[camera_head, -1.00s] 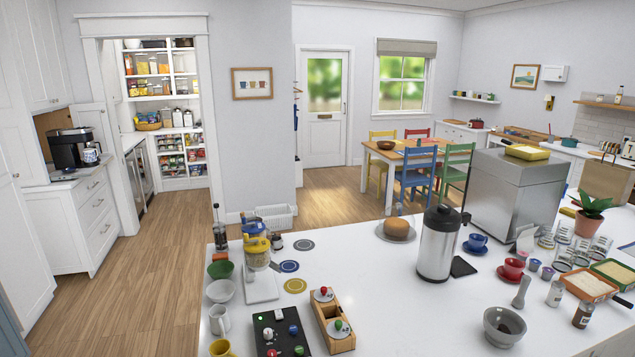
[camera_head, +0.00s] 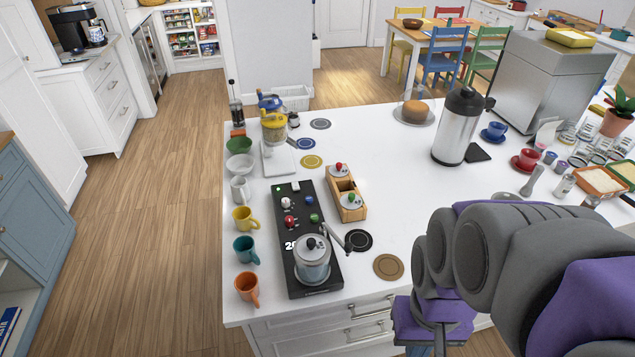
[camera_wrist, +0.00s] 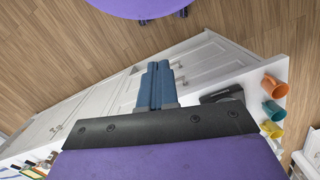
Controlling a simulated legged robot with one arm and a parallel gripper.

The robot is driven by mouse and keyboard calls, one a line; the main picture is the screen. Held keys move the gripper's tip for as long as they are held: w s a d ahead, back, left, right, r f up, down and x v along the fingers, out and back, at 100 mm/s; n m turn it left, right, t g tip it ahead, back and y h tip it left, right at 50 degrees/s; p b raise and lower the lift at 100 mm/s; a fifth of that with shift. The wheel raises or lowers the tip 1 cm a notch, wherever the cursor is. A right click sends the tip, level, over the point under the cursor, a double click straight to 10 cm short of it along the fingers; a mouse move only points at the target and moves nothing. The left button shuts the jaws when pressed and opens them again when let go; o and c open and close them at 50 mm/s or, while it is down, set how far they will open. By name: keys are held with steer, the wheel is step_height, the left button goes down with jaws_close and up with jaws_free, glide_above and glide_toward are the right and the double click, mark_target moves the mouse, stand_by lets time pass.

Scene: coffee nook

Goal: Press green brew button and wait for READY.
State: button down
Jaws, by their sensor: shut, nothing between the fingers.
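A black panel (camera_head: 297,212) lies on the white counter. It bears white, red and blue knobs, and a green knob (camera_head: 314,217) at its right edge. A metal pot (camera_head: 312,264) stands on its near end and partly hides pale digits (camera_head: 290,246). I cannot read READY anywhere. In the wrist view, my gripper (camera_wrist: 157,68) has its blue fingers pressed together with nothing between them, and a dark corner, likely of the panel (camera_wrist: 222,93), shows to their right. In the head view my arm fills the lower right, right of the panel; the fingertips cannot be made out.
Yellow (camera_head: 244,219), teal (camera_head: 246,250) and orange (camera_head: 247,288) mugs line the counter's left edge. A steel flask (camera_head: 456,127) stands farther back. Black (camera_head: 358,240) and brown (camera_head: 388,267) discs lie nearby.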

steer(key=w+a+n+t+p, duration=0.1)
steer(key=w+a, duration=0.2)
steer(key=w, duration=0.9)
steer(key=w+a+t+p, duration=0.1)
steer(key=w+a+t, duration=0.15)
steer(key=w, duration=1.05)
steer(key=w+a+f+n, duration=0.1)
steer(key=w+a+f, duration=0.1)
steer(key=w+a, duration=0.4)
steer(key=w+a+f+n+p, duration=0.1)
steer(key=w+a+f, duration=0.2)
steer(key=w+a, duration=0.3)
steer(key=w+t, duration=0.1)
steer(key=w, duration=0.4)
steer(key=shift+a+f+y, duration=0.15)
steer(key=shift+a+y, duration=0.1)
steer(key=shift+y, duration=0.15)
steer(key=shift+f, duration=0.1)
